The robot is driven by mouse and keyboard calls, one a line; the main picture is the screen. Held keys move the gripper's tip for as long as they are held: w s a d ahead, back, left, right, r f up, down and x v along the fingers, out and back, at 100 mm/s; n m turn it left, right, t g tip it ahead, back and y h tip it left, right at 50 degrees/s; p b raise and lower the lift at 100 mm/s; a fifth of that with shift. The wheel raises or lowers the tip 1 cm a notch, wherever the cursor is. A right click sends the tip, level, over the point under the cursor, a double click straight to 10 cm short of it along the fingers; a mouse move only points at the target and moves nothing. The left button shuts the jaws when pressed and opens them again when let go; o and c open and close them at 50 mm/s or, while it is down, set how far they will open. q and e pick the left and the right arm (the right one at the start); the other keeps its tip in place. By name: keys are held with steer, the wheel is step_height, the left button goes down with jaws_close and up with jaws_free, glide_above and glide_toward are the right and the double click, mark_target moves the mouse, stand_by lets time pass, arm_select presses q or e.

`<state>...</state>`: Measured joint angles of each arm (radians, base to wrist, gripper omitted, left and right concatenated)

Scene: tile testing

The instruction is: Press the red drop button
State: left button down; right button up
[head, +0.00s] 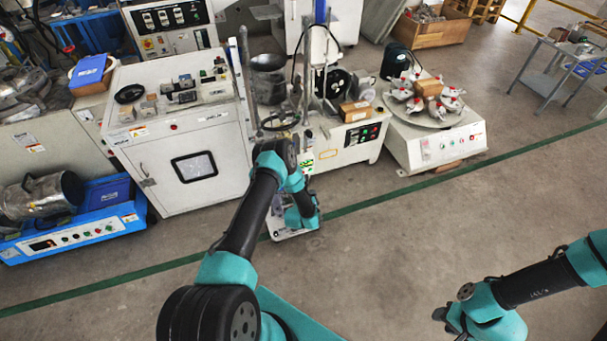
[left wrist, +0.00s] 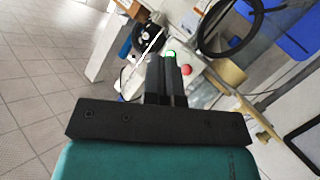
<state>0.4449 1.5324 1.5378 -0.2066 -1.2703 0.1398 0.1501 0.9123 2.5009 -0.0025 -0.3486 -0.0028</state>
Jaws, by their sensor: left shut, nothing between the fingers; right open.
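In the left wrist view a round red button (left wrist: 187,70) sits just right of my left gripper's fingertips. A lit green button (left wrist: 171,54) shows straight beyond the tips. My left gripper (left wrist: 167,58) is shut and empty; I cannot tell whether it touches anything. In the head view its fingers are hidden by my left arm, in front of the middle machine (head: 332,160). That machine's front has a small dark control panel (head: 362,134) with red and green buttons, too small to tell apart well.
A large white cabinet (head: 225,125) stands left of the middle machine. A white machine with a round turntable (head: 437,150) stands to its right. A blue-framed unit (head: 85,240) is at far left. The grey floor (head: 400,240) with a green line is clear in front.

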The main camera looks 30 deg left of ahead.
arm_select(q)
steer(key=w+a, duration=0.5)
steer(key=a, duration=0.1)
steer(key=shift+w+a, duration=0.2)
steer(key=shift+a, duration=0.15)
steer(key=shift+w+a, duration=0.1)
steer(key=shift+a, duration=0.05)
stand_by(2.0)
steer(key=shift+w+a, duration=0.15)
steer(key=shift+a, duration=0.05)
steer(key=shift+w+a, duration=0.3)
steer(key=shift+a, duration=0.05)
stand_by(1.2)
steer(key=shift+s+d, duration=0.55)
steer(key=shift+d, duration=0.15)
steer(key=shift+d, duration=0.1)
steer(key=shift+s+d, duration=1.55)
steer(key=shift+d, duration=0.3)
